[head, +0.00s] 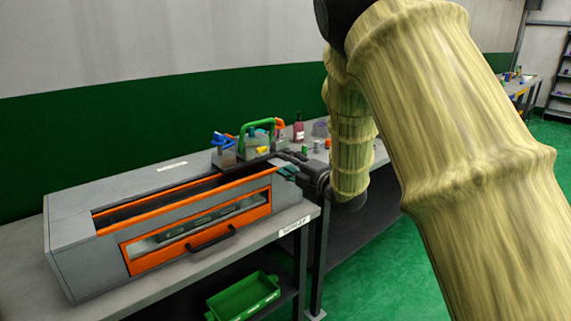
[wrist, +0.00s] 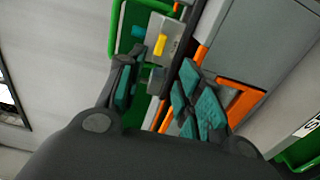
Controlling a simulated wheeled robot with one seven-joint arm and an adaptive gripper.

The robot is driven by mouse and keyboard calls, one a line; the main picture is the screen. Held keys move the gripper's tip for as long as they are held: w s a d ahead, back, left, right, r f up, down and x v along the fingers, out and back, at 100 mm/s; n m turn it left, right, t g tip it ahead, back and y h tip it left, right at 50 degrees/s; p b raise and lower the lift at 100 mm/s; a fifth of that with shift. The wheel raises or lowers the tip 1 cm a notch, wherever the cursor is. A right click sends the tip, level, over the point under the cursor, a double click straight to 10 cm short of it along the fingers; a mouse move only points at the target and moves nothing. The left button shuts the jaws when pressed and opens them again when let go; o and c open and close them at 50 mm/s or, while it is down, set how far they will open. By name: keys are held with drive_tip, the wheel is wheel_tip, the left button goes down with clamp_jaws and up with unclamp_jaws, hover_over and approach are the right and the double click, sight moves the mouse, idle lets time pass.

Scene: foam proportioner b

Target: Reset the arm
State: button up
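My arm (head: 460,150) comes in from the upper right of the head view, wrapped in a yellowish sleeve, and bends down behind itself. My gripper (head: 287,171) is dark with teal pads and reaches left, by the right end of the grey and orange machine (head: 75,235). In the wrist view my gripper (wrist: 157,72) has its two fingers apart, with nothing held between them. Whether it touches the machine I cannot tell.
The machine stands on a grey workbench (head: 110,310). Behind it are a blue-topped item (head: 222,142), a green-handled caddy (head: 258,145) and a red bottle (head: 299,131). A green bin (head: 245,297) sits on the lower shelf. Green floor (head: 385,285) lies open to the right.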

drive_tip(key=s+d+f+m+g+h, duration=0.1)
drive_tip(key=s+d+f+m+h, duration=0.25)
drive_tip(key=f, duration=0.75)
drive_tip(key=s+d+f+m+g+h, duration=0.1)
drive_tip(key=s+d+f+m+g, duration=0.15)
drive_tip(key=s+f+m, duration=0.6)
drive_tip(key=s+d+f+m+g+h, duration=0.1)
drive_tip(key=s+d+f+h, duration=0.25)
drive_tip(key=f, duration=1.05)
drive_tip(key=s+d+f+m+g, duration=0.2)
drive_tip(key=s+d+f+m, duration=0.15)
drive_tip(key=s+f, duration=0.65)
drive_tip(key=s+d+f+m+g+h, duration=0.1)
drive_tip(key=s+f+m+g, duration=0.2)
drive_tip(key=s, duration=0.8)
drive_tip(key=s+d+f+m+g+h, duration=0.1)
drive_tip(key=s+f+m+g, duration=0.2)
drive_tip(key=s, duration=0.7)
drive_tip(key=s+d+f+m+g, duration=0.1)
drive_tip(key=s+f+m+g, duration=0.2)
drive_tip(key=s, duration=0.8)
wheel_tip(320, 180, up, 14)
drive_tip(key=p, duration=1.5)
drive_tip(key=shift+t+h, duration=0.3)
drive_tip(key=shift+t, duration=0.15)
